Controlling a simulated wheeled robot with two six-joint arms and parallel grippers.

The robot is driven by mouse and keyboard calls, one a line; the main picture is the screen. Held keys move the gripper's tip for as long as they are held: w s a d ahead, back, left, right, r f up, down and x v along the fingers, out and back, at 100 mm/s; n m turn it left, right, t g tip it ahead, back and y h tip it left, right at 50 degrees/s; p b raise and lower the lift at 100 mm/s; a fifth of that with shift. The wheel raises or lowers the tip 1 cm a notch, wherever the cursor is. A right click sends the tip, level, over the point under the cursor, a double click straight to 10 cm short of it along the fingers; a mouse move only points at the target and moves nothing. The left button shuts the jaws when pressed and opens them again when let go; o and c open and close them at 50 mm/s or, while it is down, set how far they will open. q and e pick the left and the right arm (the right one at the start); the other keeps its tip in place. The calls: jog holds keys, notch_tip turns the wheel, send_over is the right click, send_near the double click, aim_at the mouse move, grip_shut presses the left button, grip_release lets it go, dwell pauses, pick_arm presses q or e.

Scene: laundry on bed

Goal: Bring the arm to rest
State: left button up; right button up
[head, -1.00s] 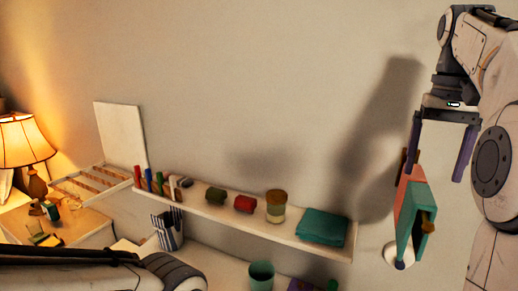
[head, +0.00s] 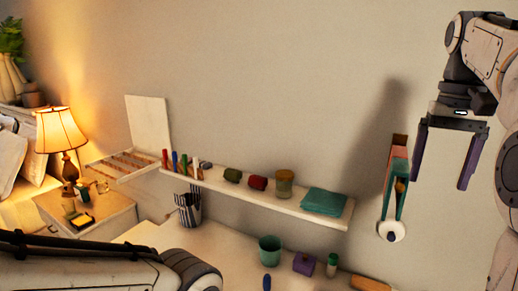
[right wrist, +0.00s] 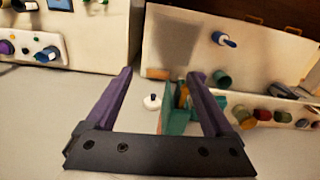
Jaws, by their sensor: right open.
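My right gripper (head: 443,168) is raised at the upper right of the head view, in front of the wall. Its two purple fingers are spread wide, with nothing between them. In the right wrist view the open fingers (right wrist: 165,95) frame a teal and pink item (right wrist: 178,108) beyond them. In the head view this item (head: 397,185) hangs on or stands against the wall, left of and below my right gripper, apart from it. My left arm (head: 90,272) crosses the lower left of the head view; its gripper is out of view.
A lit lamp (head: 61,135) stands at left. The upper wall is bare.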

jog(key=s+a+f+n+b, duration=0.1)
jog(key=a+f+n+b, duration=0.4)
jog(key=a+f, duration=1.25)
jog(key=s+a+f+n+b, duration=0.1)
jog(key=s+a+f+n, duration=0.3)
jog(key=s+a+f, duration=0.2)
jog(key=s+a+f+n+y+b, duration=0.1)
jog(key=s+a+f+n, duration=0.3)
jog(key=s+f, duration=0.6)
jog(key=shift+s+a+f+b, duration=0.25)
jog(key=shift+s+a+b, duration=0.2)
jog(key=shift+a, duration=0.4)
jog(key=shift+c, duration=0.4)
